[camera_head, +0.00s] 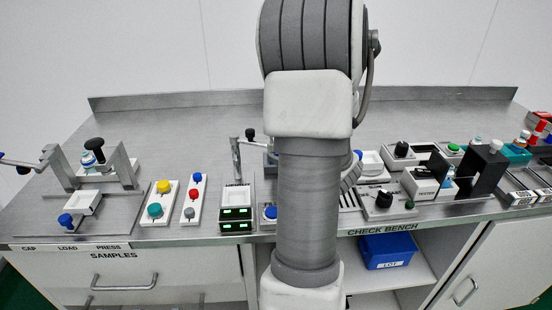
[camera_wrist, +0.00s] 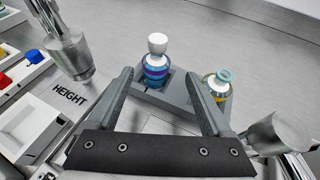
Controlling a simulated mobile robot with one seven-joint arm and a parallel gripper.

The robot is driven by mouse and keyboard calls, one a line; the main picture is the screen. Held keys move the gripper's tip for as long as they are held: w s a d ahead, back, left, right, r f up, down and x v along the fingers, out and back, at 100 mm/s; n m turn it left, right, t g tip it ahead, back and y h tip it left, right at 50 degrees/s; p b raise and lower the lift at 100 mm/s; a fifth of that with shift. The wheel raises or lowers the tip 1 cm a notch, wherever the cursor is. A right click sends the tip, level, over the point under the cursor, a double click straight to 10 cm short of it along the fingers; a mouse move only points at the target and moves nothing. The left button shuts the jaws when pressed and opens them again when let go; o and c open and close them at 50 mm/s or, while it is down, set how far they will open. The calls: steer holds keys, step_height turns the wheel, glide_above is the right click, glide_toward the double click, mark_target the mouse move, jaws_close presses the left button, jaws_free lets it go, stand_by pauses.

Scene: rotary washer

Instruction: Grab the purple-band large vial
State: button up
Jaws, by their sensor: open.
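In the wrist view, the purple-band large vial (camera_wrist: 155,71) stands upright in a grey holder (camera_wrist: 178,92). It has a white cap, a blue body and a purple band. My gripper (camera_wrist: 161,75) is open, with its two fingers spread and nothing held. The vial shows between the fingertips, nearer the left finger; I cannot tell whether it is beyond them. A second vial (camera_wrist: 218,83) with a teal cap and a yellowish band stands at the right finger. In the head view, my arm hides the gripper and this holder.
Metal posts stand left (camera_wrist: 70,50) and right (camera_wrist: 280,135) of my gripper in the wrist view. In the head view, a press fixture (camera_head: 90,170) is at left, button boxes (camera_head: 158,203) beside it, and a black tester stand (camera_head: 485,172) at right. The bench back is clear.

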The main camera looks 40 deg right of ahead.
steer(key=x, duration=0.5)
steer(key=shift+w+a+f+b, duration=0.1)
steer(key=shift+w+a+b, duration=0.1)
steer(key=shift+w+b, duration=0.2)
jaws_close()
